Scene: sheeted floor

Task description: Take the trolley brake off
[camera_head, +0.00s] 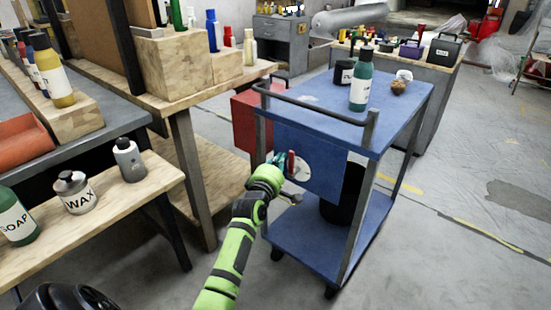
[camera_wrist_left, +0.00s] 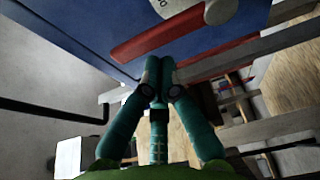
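The blue trolley (camera_head: 325,180) stands in the middle of the head view. Its front panel carries a pale round plate with a red lever (camera_head: 291,163), which I take to be the brake. In the left wrist view the red lever (camera_wrist_left: 160,35) runs slantwise across a blue panel from a pale hub. My left gripper (camera_head: 281,163) is at the panel, close beside the lever. In the left wrist view its teal fingers (camera_wrist_left: 160,68) are drawn together, with tips just below the lever. I cannot tell whether they touch it. My right gripper is not in view.
A teal bottle (camera_head: 360,88) and a dark jar (camera_head: 343,72) stand on the trolley top. A dark bin (camera_head: 342,208) is on its lower shelf. A wooden workbench (camera_head: 190,90) stands close on the left. The floor to the right (camera_head: 455,230) is clear.

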